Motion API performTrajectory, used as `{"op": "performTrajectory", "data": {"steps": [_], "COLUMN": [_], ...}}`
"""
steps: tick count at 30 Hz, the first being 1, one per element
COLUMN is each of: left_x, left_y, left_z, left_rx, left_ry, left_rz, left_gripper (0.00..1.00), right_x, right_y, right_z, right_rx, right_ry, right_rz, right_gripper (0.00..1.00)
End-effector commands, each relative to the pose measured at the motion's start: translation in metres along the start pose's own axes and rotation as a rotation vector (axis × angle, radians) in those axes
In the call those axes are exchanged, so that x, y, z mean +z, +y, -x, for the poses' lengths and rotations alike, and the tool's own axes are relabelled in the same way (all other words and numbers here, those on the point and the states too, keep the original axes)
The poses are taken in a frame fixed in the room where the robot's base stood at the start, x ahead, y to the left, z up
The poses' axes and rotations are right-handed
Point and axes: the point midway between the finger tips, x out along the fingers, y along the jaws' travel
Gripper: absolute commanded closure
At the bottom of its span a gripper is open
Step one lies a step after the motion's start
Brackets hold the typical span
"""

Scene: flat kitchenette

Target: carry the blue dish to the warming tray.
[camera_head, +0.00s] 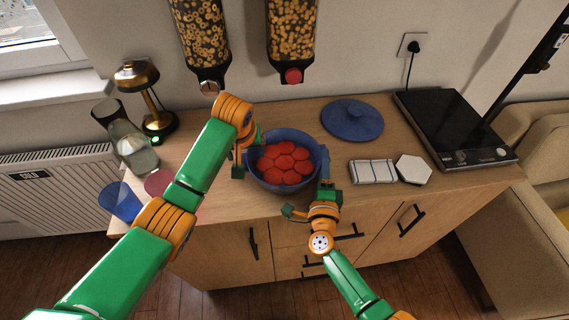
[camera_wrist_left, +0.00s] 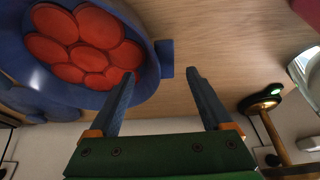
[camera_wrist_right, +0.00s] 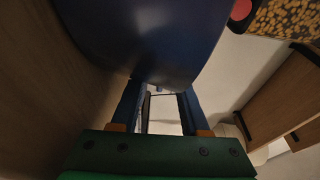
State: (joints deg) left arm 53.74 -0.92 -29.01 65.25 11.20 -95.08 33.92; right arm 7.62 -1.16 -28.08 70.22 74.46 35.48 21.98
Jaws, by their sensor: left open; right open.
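The blue dish (camera_head: 283,188), a round pot filled with red round pieces, stands on the wooden counter. My left gripper (camera_head: 241,160) is open at the dish's left side. In the left wrist view, a small handle of the dish (camera_wrist_left: 164,58) lies just beyond and between the open fingertips (camera_wrist_left: 160,73). My right gripper (camera_head: 316,186) is open at the dish's right side. In the right wrist view the dark blue dish wall (camera_wrist_right: 140,40) fills the top, close to the fingertips; its handle there is not clear. A flat black appliance (camera_head: 452,125), apparently the warming tray, lies at the right, empty.
A blue lid (camera_head: 352,120) lies behind right of the dish. A lamp (camera_head: 137,77), glass jar (camera_head: 134,150) and blue cup (camera_head: 120,201) stand left. Cereal dispensers (camera_head: 291,35) hang above.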

Motion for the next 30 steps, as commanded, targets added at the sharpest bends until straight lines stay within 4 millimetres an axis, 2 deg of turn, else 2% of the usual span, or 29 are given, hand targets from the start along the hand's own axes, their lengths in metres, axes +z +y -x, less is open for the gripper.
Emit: {"op": "performTrajectory", "data": {"steps": [3,6,14,15,19,20,21,24,30], "left_x": [0.0,0.0,0.0,0.0,0.0,0.0,0.0,0.0,0.0], "left_y": [0.0,0.0,0.0,0.0,0.0,0.0,0.0,0.0,0.0], "left_z": [-0.013,-0.018,-0.019,-0.019,-0.019,-0.019,-0.019,-0.019,-0.02], "left_rx": [-0.001,-0.001,0.001,0.001,0.001,0.001,0.0,0.0,0.0], "left_ry": [-0.002,0.0,0.002,0.002,0.001,0.001,0.001,0.001,0.002], "left_rz": [0.0,0.0,0.0,0.0,0.0,0.0,0.0,0.0,0.001], "left_gripper": [0.17,0.17,0.17,0.22,0.57,0.66,0.76,1.0,1.0], "right_x": [0.0,0.0,0.0,0.0,0.0,0.0,0.0,0.0,0.0], "right_y": [0.0,0.0,0.0,0.0,0.0,0.001,0.001,0.002,0.003], "right_z": [-0.013,-0.019,-0.02,-0.02,-0.019,-0.019,-0.019,-0.019,-0.018], "right_rx": [-0.001,-0.001,0.0,0.0,0.001,0.001,0.002,0.004,0.008], "right_ry": [-0.001,0.0,0.0,0.0,0.0,0.0,0.0,-0.001,-0.002], "right_rz": [0.001,0.002,0.001,0.001,0.001,0.001,0.001,0.002,0.002], "right_gripper": [0.55,0.55,0.55,0.6,0.95,1.0,1.0,1.0,1.0]}}
